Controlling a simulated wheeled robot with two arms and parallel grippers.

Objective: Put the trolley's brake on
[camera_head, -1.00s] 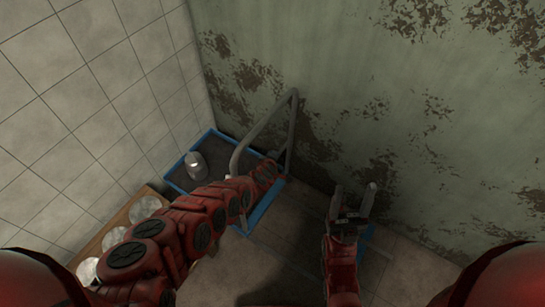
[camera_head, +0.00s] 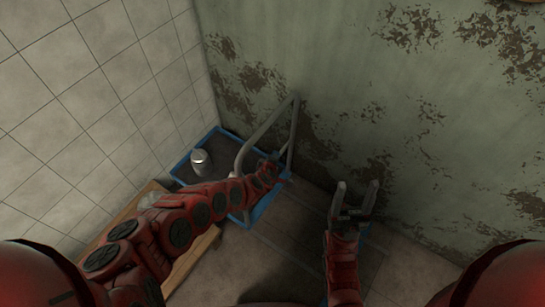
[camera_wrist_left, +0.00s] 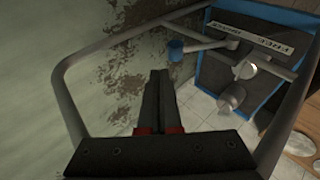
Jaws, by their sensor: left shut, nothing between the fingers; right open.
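The blue-rimmed trolley (camera_head: 183,160) stands in the corner with a dark deck and a grey tubular handle (camera_head: 294,130). In the left wrist view, its blue-edged panel (camera_wrist_left: 290,22) bears a white lettered strip (camera_wrist_left: 252,36) and a grey lever (camera_wrist_left: 205,45) with a blue cup-shaped end (camera_wrist_left: 176,50). My left gripper (camera_head: 280,172) is shut and empty beside the handle. In the left wrist view its fingers (camera_wrist_left: 155,80) show within the handle frame, with the blue end just beyond to the right. My right gripper (camera_head: 356,196) is open and empty, right of the trolley.
A wooden bench (camera_head: 190,262) is at the left, partly hidden by my left arm. A tiled wall (camera_head: 90,90) and a peeling wall (camera_head: 330,60) close the corner.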

